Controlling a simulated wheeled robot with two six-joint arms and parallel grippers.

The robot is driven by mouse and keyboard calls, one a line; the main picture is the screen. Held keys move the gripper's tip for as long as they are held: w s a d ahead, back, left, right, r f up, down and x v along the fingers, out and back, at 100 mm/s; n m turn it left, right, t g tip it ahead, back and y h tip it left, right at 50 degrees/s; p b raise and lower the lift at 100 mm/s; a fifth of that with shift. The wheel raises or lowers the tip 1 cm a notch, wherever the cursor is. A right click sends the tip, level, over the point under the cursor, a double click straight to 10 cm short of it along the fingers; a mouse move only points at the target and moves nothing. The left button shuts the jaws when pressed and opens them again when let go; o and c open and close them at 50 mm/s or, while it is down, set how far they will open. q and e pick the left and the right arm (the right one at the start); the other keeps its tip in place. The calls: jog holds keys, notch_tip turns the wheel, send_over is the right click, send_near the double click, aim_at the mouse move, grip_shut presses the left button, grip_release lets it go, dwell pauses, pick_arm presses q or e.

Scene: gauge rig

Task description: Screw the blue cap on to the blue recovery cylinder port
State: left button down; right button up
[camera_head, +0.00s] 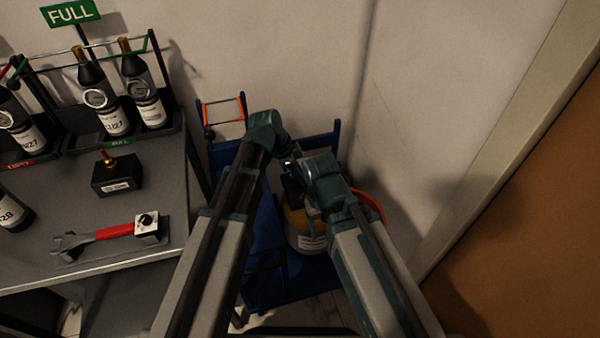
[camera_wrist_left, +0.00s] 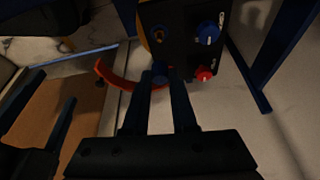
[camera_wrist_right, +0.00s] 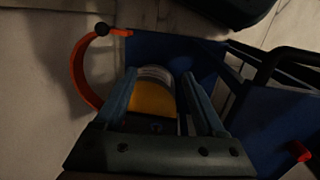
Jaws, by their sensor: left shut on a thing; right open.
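The recovery cylinder (camera_head: 308,241), yellow and grey, stands on a blue trolley, partly hidden by my right arm. In the left wrist view a black panel (camera_wrist_left: 183,55) carries a bare copper-coloured port (camera_wrist_left: 160,36), a blue knob or cap (camera_wrist_left: 208,33) and a red one (camera_wrist_left: 205,73). My left gripper (camera_wrist_left: 160,78) is shut on a small dark blue piece, apparently the blue cap (camera_wrist_left: 160,71), close in front of the panel; whether it touches the port cannot be told. My right gripper (camera_wrist_right: 158,80) is open, with the cylinder's yellow body (camera_wrist_right: 152,98) seen between its fingers.
The blue trolley (camera_head: 262,270) and an orange hoop (camera_wrist_right: 82,68) surround the cylinder. On the left, a grey bench (camera_head: 150,190) holds dark bottles (camera_head: 95,90), a red-handled wrench (camera_head: 110,232) and a small black block (camera_head: 117,178). Wall stands close behind.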

pick_arm(q)
jog(key=shift+w+d+f, duration=0.15)
jog(key=shift+w+d, duration=0.05)
dwell(0.3)
jog(key=shift+f+b, duration=2.6)
jog(key=shift+b, duration=0.05)
jog(key=shift+f, duration=0.2)
jog(key=shift+f+b, duration=1)
jog(key=shift+b, duration=0.15)
jog(key=shift+f, duration=0.1)
